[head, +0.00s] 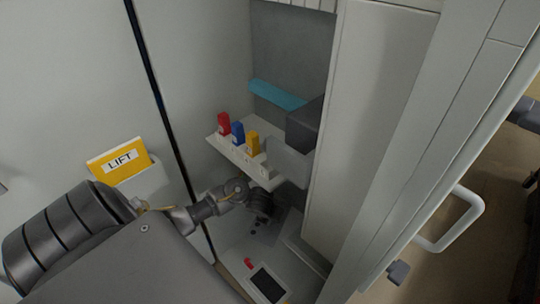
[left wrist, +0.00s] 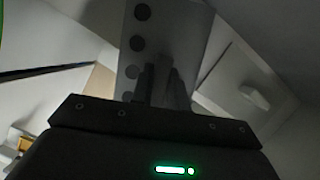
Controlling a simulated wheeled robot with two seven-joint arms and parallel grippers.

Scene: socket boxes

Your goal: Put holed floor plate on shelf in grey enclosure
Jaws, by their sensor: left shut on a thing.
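The holed floor plate (left wrist: 180,35) is a grey sheet with a row of dark round holes in the left wrist view. My left gripper (left wrist: 165,85) is shut on its near edge. In the head view my left gripper (head: 263,207) reaches into the grey enclosure (head: 210,60), low and below the shelf (head: 238,157). There the plate (head: 268,232) shows only partly, hanging under the gripper above the enclosure's floor. The shelf is a pale ledge carrying a red block (head: 223,124), a blue block (head: 238,133) and a yellow block (head: 252,144). My right gripper is not seen.
A dark grey box (head: 303,127) and a teal bar (head: 277,95) are above and beyond the shelf. A device with a dark screen (head: 268,284) lies low in front. A yellow LIFT sign (head: 118,160) is at left. A door with a white handle (head: 462,222) stands at right.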

